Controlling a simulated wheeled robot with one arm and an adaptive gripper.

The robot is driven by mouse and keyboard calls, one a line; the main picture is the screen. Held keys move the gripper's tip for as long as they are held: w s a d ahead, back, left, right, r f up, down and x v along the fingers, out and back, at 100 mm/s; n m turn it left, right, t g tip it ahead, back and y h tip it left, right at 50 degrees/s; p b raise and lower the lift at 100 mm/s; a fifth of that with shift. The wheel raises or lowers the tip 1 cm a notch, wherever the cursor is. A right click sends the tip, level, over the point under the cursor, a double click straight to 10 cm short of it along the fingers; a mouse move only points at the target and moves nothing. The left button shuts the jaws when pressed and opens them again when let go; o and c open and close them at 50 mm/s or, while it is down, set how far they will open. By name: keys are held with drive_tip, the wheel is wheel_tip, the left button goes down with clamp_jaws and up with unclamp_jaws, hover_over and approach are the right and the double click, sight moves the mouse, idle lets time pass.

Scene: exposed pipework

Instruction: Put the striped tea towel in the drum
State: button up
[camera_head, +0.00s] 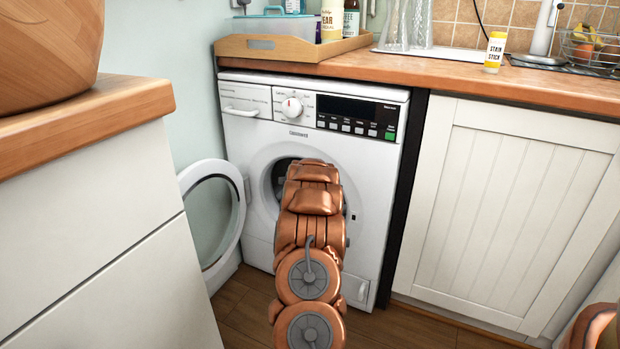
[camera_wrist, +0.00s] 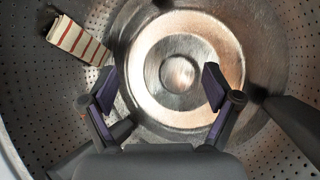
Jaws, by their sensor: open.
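The striped tea towel (camera_wrist: 78,40), cream with red stripes, lies inside the metal drum (camera_wrist: 270,50) at the upper left of the wrist view, against the perforated wall. My gripper (camera_wrist: 160,82) is open and empty inside the drum, facing its round back plate. The towel is apart from the fingers, beyond the left one. In the head view the white washing machine (camera_head: 375,170) has its round door (camera_head: 236,215) swung open to the left. My copper arm reaches into the opening and hides most of the drum; the gripper and towel are hidden there.
A wooden worktop (camera_head: 480,78) runs above the machine, with a wooden tray (camera_head: 290,48) of bottles and a yellow stain stick (camera_head: 495,52). A white cabinet (camera_head: 510,210) stands at right and a drawer unit (camera_head: 90,230) at left. Wooden floor shows below.

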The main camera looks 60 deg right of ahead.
drive_tip(key=v, duration=1.1)
drive_tip(key=shift+s+a+r, duration=0.15)
drive_tip(key=shift+r, duration=0.05)
idle(1.1)
